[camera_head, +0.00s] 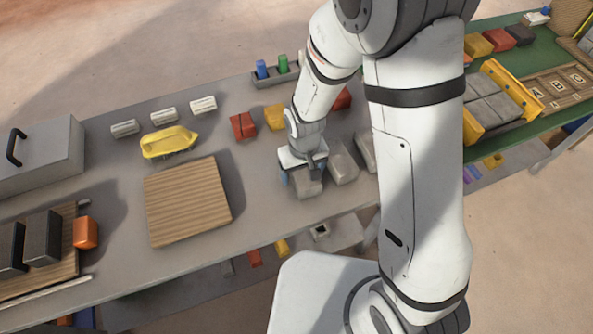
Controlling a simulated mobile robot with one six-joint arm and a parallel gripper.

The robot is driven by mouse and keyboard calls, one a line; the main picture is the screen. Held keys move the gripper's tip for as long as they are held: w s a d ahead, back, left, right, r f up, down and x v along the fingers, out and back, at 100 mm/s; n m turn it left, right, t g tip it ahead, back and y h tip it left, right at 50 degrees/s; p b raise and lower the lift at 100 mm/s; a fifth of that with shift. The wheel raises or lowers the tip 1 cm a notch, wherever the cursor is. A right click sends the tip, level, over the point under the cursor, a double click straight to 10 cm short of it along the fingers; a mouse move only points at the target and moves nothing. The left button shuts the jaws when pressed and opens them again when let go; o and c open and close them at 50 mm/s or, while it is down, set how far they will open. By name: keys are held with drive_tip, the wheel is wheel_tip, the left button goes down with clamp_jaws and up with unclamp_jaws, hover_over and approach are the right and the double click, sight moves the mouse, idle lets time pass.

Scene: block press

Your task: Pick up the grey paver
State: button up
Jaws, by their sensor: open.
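My gripper (303,175) is low over the grey table, pointing down, with its jaws open around or just above a grey paver (309,187). The gripper hides the upper part of this paver, and I cannot tell whether the fingers touch it. A second grey paver (342,164) lies just to its right. A third grey block (367,151) lies further right, partly hidden by my arm.
Red (243,126) and yellow (274,117) blocks lie behind the gripper. A wooden board (187,201) and a yellow tool (169,142) lie to the left. A green table (522,55) with a yellow-ended press (497,99) stands at right.

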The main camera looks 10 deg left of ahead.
drive_tip(key=shift+c, duration=0.2)
drive_tip(key=c, duration=1.7)
